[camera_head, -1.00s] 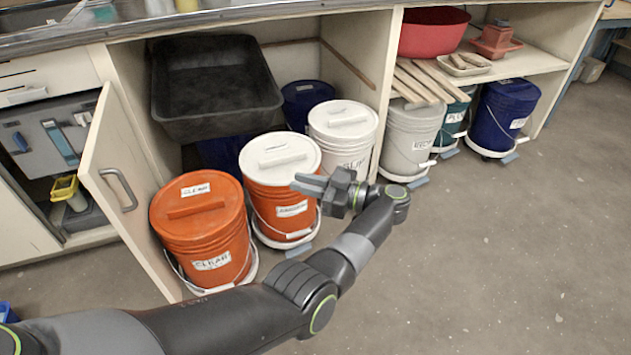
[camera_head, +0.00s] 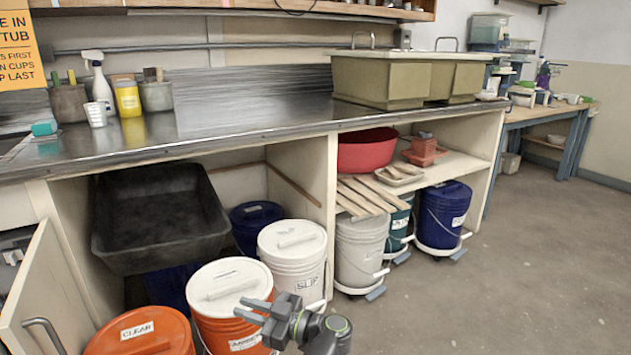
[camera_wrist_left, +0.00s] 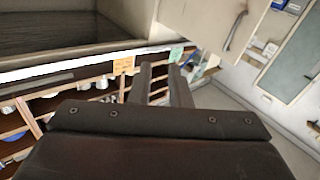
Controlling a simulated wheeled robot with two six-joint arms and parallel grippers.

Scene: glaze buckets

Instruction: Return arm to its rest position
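My forearm is mostly cut off by the bottom edge.
An orange-lidded bucket (camera_head: 140,335), a white SLIP bucket (camera_head: 295,262) and a grey bucket (camera_head: 361,250) stand under the steel counter (camera_head: 240,120). The floor at right (camera_head: 520,270) is clear.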

